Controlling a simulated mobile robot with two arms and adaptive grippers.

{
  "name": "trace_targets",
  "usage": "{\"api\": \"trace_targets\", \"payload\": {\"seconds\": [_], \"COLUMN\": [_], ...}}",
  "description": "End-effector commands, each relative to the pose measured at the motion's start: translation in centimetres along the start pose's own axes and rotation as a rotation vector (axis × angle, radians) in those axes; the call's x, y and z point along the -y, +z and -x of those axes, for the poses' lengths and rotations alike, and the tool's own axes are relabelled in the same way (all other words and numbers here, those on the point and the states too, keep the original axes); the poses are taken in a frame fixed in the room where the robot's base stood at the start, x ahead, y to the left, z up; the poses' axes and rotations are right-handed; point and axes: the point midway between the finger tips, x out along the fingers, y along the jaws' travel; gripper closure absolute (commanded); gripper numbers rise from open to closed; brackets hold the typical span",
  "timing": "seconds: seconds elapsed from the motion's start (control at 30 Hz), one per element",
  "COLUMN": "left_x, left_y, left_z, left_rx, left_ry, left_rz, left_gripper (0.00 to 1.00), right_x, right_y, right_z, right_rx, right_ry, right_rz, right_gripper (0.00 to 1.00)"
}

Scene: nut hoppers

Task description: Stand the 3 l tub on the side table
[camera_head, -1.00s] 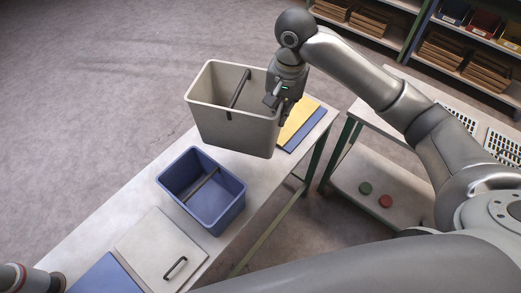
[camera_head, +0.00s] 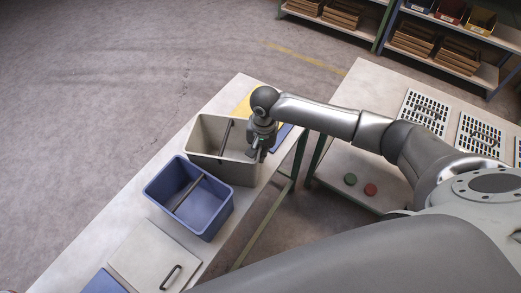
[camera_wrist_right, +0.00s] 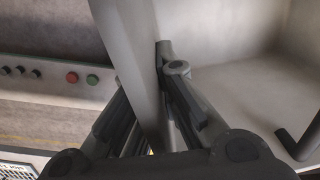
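A beige tub (camera_head: 217,169) with a dark bar across its inside stands upright at the back of the long pale table (camera_head: 75,243), behind a blue tub (camera_head: 188,213). I see no size mark on either tub. My right gripper (camera_head: 257,152) is at the beige tub's right rim. In the right wrist view its fingers (camera_wrist_right: 150,115) lie on both sides of the tub wall (camera_wrist_right: 125,45), closed on it. Whether the tub's base touches the table is hard to tell. My left gripper is not in view.
A pale lid with a black handle (camera_head: 170,277) lies at the table's front. Yellow and blue flat panels (camera_head: 243,107) lie partly hidden behind the beige tub. A bench (camera_head: 365,92) with slotted trays (camera_head: 425,110) stands to the right, green and red discs (camera_head: 370,189) on its lower shelf.

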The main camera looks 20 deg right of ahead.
Motion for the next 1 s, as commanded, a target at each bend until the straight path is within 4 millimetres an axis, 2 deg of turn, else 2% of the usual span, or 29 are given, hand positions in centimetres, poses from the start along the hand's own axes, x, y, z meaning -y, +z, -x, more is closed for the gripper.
{"api": "trace_targets", "payload": {"seconds": [0.33,0.4,0.53,0.87,1.0], "left_x": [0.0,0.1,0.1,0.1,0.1], "left_y": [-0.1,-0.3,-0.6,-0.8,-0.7], "left_z": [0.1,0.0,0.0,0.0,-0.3], "left_rx": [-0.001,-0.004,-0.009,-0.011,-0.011], "left_ry": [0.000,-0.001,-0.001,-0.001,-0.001], "left_rz": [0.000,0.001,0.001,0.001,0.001], "left_gripper": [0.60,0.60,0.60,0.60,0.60], "right_x": [0.1,0.0,0.0,0.0,0.1], "right_y": [0.0,0.0,0.0,-0.1,-0.1], "right_z": [-0.2,-0.3,-0.3,-0.1,1.3], "right_rx": [0.000,0.000,0.000,-0.001,-0.003], "right_ry": [-0.002,0.000,0.000,0.000,-0.002], "right_rz": [-0.001,0.000,0.000,0.000,0.000], "right_gripper": [1.00,0.89,0.73,0.73,0.73]}}
